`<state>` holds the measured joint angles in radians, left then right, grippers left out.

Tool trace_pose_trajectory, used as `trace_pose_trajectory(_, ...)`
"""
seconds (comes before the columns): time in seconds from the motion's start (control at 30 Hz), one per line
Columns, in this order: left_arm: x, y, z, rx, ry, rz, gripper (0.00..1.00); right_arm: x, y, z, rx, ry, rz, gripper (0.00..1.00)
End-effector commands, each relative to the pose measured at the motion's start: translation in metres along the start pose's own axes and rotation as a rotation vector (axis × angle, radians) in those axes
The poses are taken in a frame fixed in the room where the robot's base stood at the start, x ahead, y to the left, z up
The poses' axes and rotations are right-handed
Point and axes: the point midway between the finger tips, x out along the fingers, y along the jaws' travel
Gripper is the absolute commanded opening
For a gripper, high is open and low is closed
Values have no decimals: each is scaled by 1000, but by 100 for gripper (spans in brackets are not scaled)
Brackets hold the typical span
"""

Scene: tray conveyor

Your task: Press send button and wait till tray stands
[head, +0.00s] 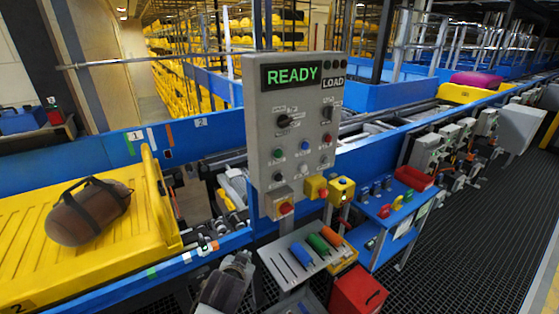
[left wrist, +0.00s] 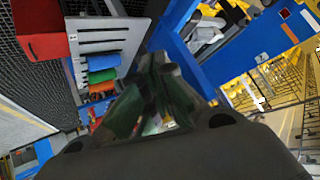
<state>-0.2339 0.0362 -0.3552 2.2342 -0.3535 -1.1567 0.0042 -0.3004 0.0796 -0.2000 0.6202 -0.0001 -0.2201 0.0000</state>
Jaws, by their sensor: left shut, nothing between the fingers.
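A grey control panel (head: 295,115) stands upright in the middle of the head view. Its display (head: 289,75) reads READY in green, with LOAD beside it. Below are knobs and several small buttons, including a green one (head: 278,153), a blue one (head: 304,145) and a red one (head: 327,138); their labels are too small to read. A yellow tray (head: 165,205) lies flat at the left with a brown bag (head: 88,212) on it. My left gripper (head: 241,260) is shut and empty, low in front of the panel; its fingers also show in the left wrist view (left wrist: 160,68). My right gripper is out of view.
A red emergency-stop button (head: 285,208) and yellow boxes sit under the panel. A tool holder with coloured handles (head: 318,243) and a red box (head: 357,291) are right of my left gripper. A blue shelf (head: 390,210) stands further right. Another yellow tray (head: 460,94) carries a magenta bag.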

Motion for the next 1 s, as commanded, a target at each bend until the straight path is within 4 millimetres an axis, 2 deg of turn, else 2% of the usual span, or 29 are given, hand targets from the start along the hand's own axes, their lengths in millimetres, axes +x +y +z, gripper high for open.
trace_pose_trajectory(0.1,-4,3,-37,24,87,-25,0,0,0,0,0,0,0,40)
trace_pose_trajectory(0.47,-24,18,-142,115,345,-101,0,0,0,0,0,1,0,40)
trace_pose_trajectory(0.8,-60,43,-234,220,593,-170,0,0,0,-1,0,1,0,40)
trace_pose_trajectory(1.0,-85,61,-277,283,724,-206,0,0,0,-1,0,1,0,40)
